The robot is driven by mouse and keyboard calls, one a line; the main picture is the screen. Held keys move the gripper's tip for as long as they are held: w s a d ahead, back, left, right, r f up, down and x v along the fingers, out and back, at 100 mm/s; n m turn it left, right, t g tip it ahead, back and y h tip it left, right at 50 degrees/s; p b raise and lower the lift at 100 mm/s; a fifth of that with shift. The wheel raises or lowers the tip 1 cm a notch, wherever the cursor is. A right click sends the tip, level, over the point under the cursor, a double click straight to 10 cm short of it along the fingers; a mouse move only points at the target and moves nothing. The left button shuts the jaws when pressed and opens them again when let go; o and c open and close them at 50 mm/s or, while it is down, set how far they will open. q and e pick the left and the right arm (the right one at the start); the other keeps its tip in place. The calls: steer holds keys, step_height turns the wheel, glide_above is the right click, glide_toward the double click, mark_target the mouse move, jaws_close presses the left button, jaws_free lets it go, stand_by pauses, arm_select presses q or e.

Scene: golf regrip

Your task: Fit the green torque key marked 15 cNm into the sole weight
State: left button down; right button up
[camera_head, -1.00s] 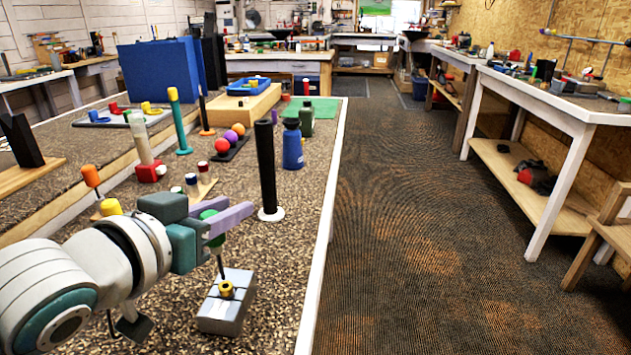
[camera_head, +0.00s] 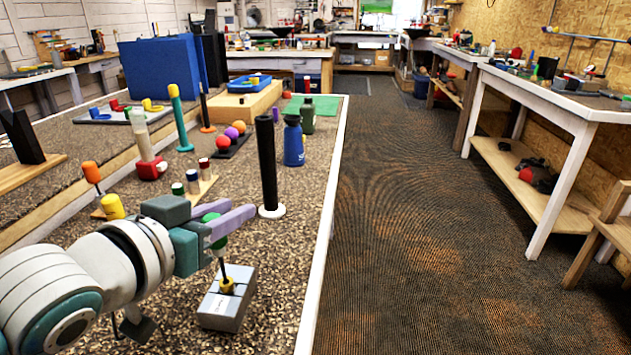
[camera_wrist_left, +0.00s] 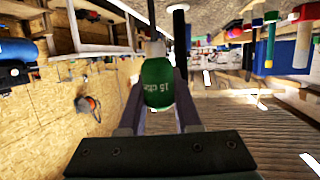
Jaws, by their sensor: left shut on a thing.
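My left gripper (camera_head: 226,217) is shut on the green torque key (camera_head: 219,242), over the front of the bench. In the left wrist view the green handle (camera_wrist_left: 158,84) sits between the fingers, with "15" and part of "cNm" readable. The key's dark shaft points down, slightly tilted in the head view. Its lower end meets the brass-coloured sole weight (camera_head: 227,287) on top of a grey block (camera_head: 223,310). I cannot tell how deep the tip sits in the weight. My right gripper is not in view.
A black post (camera_head: 267,165) on a white base stands behind the block. A blue bottle (camera_head: 293,143) is farther back. Several coloured-top tools and a small wooden rack (camera_head: 203,188) stand to the left. The bench's white edge (camera_head: 322,235) is right of the block, with open floor beyond.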

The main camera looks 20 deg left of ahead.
arm_select(q)
steer(key=shift+f+b, duration=0.3)
steer(key=shift+f, duration=0.2)
steer(key=c, duration=0.5)
jaws_free()
steer(key=shift+r, duration=0.1)
steer(key=p+v, duration=0.1)
steer(key=v, duration=0.9)
